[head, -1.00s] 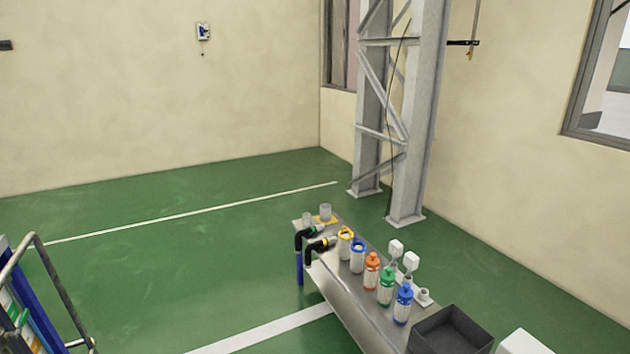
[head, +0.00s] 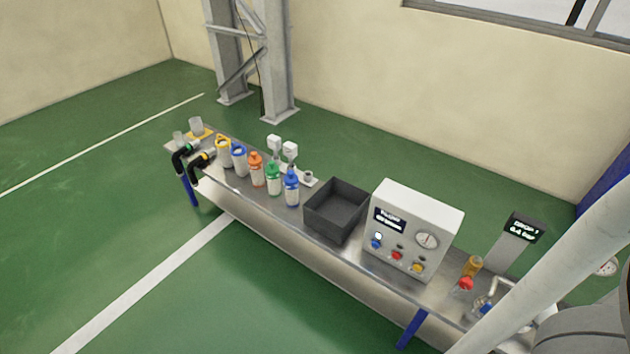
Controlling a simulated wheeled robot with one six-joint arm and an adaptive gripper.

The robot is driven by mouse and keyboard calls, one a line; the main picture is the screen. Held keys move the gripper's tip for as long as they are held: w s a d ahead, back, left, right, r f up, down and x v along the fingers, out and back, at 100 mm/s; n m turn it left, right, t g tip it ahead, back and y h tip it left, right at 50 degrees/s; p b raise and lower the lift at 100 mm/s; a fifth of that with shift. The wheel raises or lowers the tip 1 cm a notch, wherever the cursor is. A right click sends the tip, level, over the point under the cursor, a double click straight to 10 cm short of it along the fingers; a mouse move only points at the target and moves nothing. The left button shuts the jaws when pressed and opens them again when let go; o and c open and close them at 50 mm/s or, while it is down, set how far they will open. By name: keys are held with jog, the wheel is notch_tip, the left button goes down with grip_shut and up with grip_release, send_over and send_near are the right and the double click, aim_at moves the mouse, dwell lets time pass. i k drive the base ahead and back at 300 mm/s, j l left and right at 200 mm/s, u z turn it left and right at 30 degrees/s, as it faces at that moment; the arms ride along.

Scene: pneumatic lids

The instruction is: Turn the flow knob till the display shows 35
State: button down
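A grey control box (head: 440,208) stands on the bench in the head view. Its front has a small dark display (head: 390,221), whose text is too small to read. Below it are a blue knob or button (head: 376,244), a red one (head: 397,255) and a yellow one (head: 417,267), plus a round gauge (head: 427,240). A second dark display (head: 524,228) on a grey post seems to read "DROP 1, 0.4 bar". I cannot tell which part is the flow knob, and no 35 is legible. My gripper is not in view.
The long metal bench (head: 300,240) also holds a black open bin (head: 337,208), several coloured bottles, and a red-topped fitting (head: 466,284) near its right end. Part of my own arm covers the lower right. Green floor in front of the bench is clear.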

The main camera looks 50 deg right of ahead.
aim_at(465, 284)
jog(key=i+j+z, duration=0.15)
jog(key=z, duration=0.25)
jog(key=i+j+z, duration=0.1)
jog(key=j+z, duration=0.15)
jog(key=z, duration=0.15)
jog(key=j+z, duration=0.25)
jog(key=z, duration=0.15)
